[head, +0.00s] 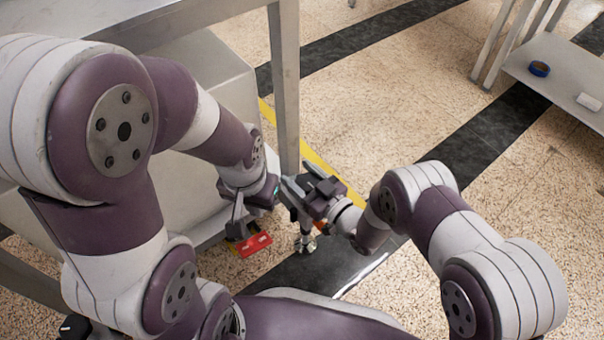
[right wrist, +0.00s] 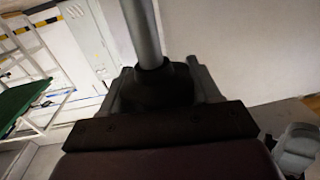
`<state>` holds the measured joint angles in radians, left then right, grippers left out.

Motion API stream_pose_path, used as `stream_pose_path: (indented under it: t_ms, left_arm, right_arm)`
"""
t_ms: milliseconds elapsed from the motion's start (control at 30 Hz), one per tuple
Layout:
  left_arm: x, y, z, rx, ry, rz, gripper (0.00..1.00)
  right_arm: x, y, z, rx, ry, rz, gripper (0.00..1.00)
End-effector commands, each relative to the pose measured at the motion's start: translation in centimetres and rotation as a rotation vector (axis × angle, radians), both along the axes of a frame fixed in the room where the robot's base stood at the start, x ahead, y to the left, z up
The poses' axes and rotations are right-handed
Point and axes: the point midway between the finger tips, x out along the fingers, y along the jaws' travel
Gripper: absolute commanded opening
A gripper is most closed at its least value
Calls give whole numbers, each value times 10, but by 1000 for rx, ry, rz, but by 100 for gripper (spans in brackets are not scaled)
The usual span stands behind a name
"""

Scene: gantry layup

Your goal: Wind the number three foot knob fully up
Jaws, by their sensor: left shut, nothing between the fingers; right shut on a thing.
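My right gripper (head: 298,190) is at the foot of the grey table leg (head: 285,85). In the right wrist view a grey metal rod (right wrist: 143,35) rises from a dark, round knob (right wrist: 158,85), and my right gripper (right wrist: 160,92) is shut on that knob, a finger on each side. No number shows on it. Below the gripper in the head view, a metal foot (head: 305,242) stands at the floor; its upper part is hidden by the gripper. My left gripper (head: 237,229) is shut and empty, left of the leg and just above a red piece.
The red piece with light spots (head: 254,245) lies low by the grey cabinet side (head: 215,70). A yellow floor line (head: 330,175) and dark floor strips (head: 480,130) run past. Open floor lies between.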

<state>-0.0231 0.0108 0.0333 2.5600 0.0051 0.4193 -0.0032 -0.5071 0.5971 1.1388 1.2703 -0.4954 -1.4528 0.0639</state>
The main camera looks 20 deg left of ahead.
Motion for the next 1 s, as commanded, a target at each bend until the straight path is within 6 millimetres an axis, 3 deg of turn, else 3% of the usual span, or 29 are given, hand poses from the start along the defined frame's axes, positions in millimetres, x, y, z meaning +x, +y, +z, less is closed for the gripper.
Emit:
stream_pose_path:
  t_ms: [600,1000]
  left_arm:
    - [0,0,-5,0,0,0,0]
    - [0,0,-13,0,0,0,0]
  right_arm:
    - [-8,2,-3,-3,1,541,32]
    - [-13,2,-3,-3,2,744,31]
